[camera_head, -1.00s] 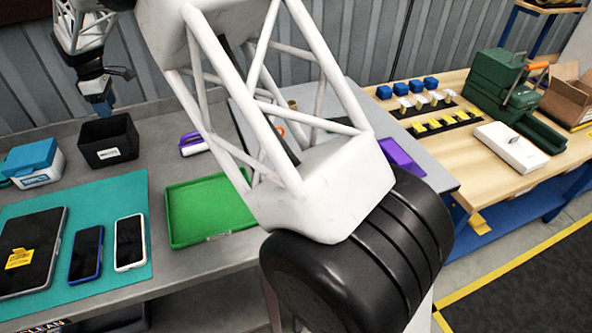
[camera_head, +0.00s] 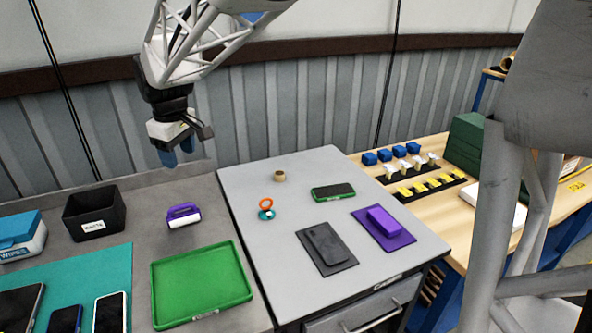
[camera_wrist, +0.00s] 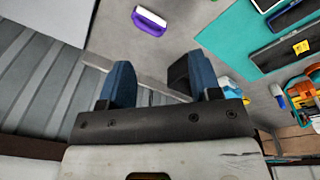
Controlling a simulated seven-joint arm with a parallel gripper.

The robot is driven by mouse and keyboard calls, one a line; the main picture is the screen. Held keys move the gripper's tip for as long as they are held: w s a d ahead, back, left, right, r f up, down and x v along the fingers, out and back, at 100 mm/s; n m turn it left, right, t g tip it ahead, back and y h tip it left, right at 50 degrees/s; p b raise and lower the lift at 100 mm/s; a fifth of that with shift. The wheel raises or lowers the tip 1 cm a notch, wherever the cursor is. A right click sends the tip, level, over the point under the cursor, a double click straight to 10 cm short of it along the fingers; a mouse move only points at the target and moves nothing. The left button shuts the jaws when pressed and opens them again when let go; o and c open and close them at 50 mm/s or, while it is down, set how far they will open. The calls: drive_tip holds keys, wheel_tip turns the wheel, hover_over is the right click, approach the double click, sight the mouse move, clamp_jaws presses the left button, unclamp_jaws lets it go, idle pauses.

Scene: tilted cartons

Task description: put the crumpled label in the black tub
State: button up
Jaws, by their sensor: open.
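The black tub (camera_head: 95,213) stands upright on the grey bench at the left, with a white label on its front. Its inside is mostly hidden in the head view. In the wrist view the tub (camera_wrist: 178,77) shows partly behind the right finger. A small yellow piece (camera_wrist: 301,47), which looks like the crumpled label, lies on a dark tablet at the upper right of the wrist view. It is outside the head view. My gripper (camera_head: 178,154) hangs in the air beyond and right of the tub. Its blue fingers (camera_wrist: 160,65) are apart with nothing between them.
A purple-handled tool (camera_head: 183,216) lies right of the tub. A green tray (camera_head: 200,284), a teal mat (camera_head: 120,262) with phones and a wipes box (camera_head: 22,236) are nearby. A corrugated wall (camera_head: 300,105) stands behind the bench.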

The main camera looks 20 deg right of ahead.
drive_tip(key=s+d+f+m, duration=0.2)
drive_tip(key=s+d, duration=0.3)
drive_tip(key=s, duration=0.6)
drive_tip(key=s+d+f+m, duration=0.1)
drive_tip(key=s+d+m, duration=0.3)
drive_tip(key=s, duration=0.7)
drive_tip(key=s+d+f+m+t, duration=0.1)
drive_tip(key=s+d+f+m, duration=0.1)
drive_tip(key=s+d, duration=0.5)
drive_tip(key=s+m, duration=0.1)
drive_tip(key=s, duration=0.3)
drive_tip(key=shift+s+f, duration=0.15)
drive_tip(key=shift+f, duration=0.15)
